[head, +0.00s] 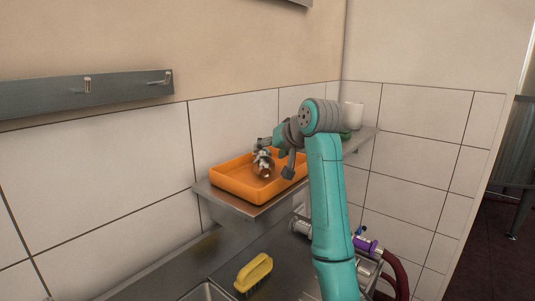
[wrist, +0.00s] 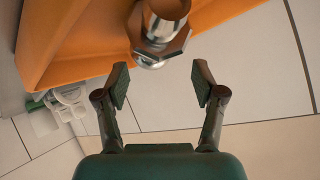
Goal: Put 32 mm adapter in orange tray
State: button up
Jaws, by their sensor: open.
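The orange tray (head: 232,185) sits on a metal wall shelf; its wall also fills the upper left of the wrist view (wrist: 62,40). A shiny metal adapter (head: 264,170) with a hex collar is in the tray area. It shows at the top of the wrist view (wrist: 163,32), just beyond my fingertips. My gripper (wrist: 161,80) is open, with a clear gap between its fingers and nothing between them. I see no finger contact with the adapter. Its size marking cannot be read, and the arm partly hides the tray's right end.
A white cup (head: 353,115) and a green item (head: 345,134) stand at the shelf's right end. Below are a yellow brush (head: 254,272) on the steel counter and a purple-banded hose coupling (head: 367,245). A hook rail (head: 90,93) is on the left wall.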

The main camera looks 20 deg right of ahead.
jog(key=v, duration=0.9)
jog(key=shift+s, duration=0.25)
jog(key=shift+d+r, duration=0.1)
